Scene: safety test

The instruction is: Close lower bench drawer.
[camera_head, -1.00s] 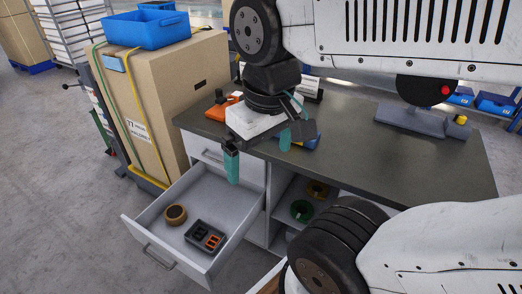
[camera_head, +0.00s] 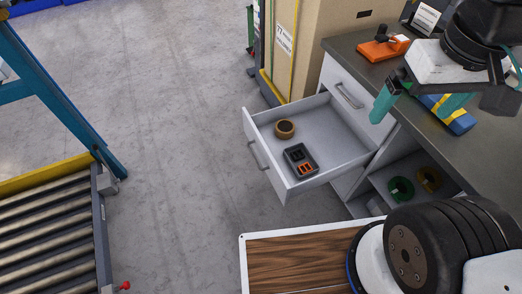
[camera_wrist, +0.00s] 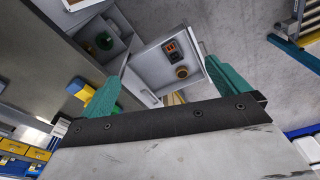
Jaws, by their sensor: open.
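The lower bench drawer (camera_head: 335,128) is pulled far out of the grey-topped bench (camera_head: 480,140). Its bar handle (camera_head: 258,156) is on the front panel, facing left. Inside lie a brown tape roll (camera_head: 284,129) and a black case with orange parts (camera_head: 300,161). My gripper (camera_head: 415,104) has teal fingers, is open and empty, and is above the bench edge, right of the drawer. In the wrist view the open drawer (camera_wrist: 165,62) shows between and beyond the fingers of my gripper (camera_wrist: 165,85). The closed upper drawer has a handle (camera_head: 349,95).
A large cardboard box (camera_head: 310,45) stands beside the bench. An orange tool (camera_head: 383,48) and a blue-yellow object (camera_head: 448,113) are on the bench top. Green tape (camera_head: 401,189) sits in the open shelf. A roller conveyor (camera_head: 50,240) is at left; floor before the drawer is clear.

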